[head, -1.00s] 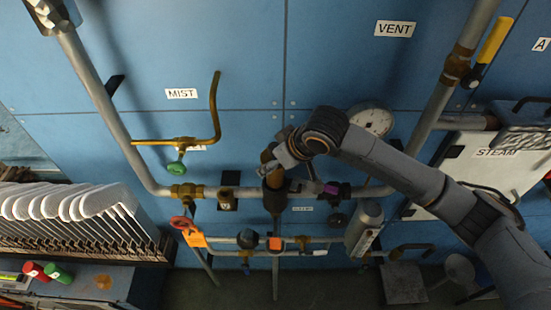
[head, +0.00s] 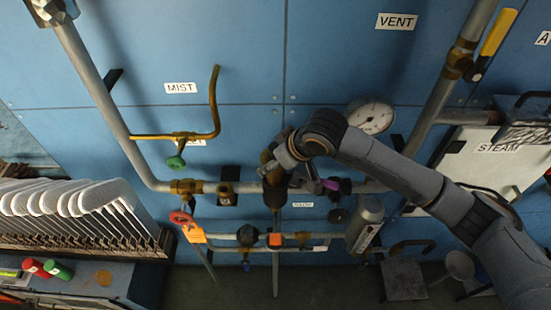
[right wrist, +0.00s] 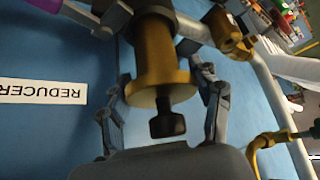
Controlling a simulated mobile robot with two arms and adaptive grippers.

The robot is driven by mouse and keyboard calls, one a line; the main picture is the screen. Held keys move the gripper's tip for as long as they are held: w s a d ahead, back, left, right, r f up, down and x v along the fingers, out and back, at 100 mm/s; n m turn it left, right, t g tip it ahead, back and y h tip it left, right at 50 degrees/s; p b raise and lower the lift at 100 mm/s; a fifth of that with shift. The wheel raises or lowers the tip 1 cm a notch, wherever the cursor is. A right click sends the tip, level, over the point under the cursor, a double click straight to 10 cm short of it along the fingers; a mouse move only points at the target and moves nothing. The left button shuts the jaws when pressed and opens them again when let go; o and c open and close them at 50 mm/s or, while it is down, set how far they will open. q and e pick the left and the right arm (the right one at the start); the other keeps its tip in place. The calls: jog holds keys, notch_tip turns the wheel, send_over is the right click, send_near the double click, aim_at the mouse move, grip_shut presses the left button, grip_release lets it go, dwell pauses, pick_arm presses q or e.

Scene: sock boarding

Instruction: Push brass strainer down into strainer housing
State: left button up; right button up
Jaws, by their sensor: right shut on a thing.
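The brass strainer (right wrist: 158,62) fills the middle of the right wrist view, with a round flange and a dark knob on its end. My right gripper (right wrist: 165,45) has its fingers on both sides of it and is shut on it. In the head view the brass strainer (head: 267,160) shows beside my right gripper (head: 283,155), above the dark strainer housing (head: 273,196) in the pipe line. How deep the strainer sits in the housing is hard to tell. My left gripper is not in view.
A grey pipe (head: 350,188) runs to both sides of the housing. A purple-handled part (head: 331,185) and a pressure gauge (head: 370,116) are close on the right. A green-handled brass valve (head: 176,162) is to the left. A REDUCER label (right wrist: 42,91) is on the blue wall.

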aim_at(276, 174)
jog(key=shift+f+b, duration=0.8)
jog(key=shift+f, duration=1.65)
jog(key=o, duration=1.3)
jog(key=shift+o, duration=1)
jog(key=shift+f, duration=0.1)
jog(key=v, duration=1.2)
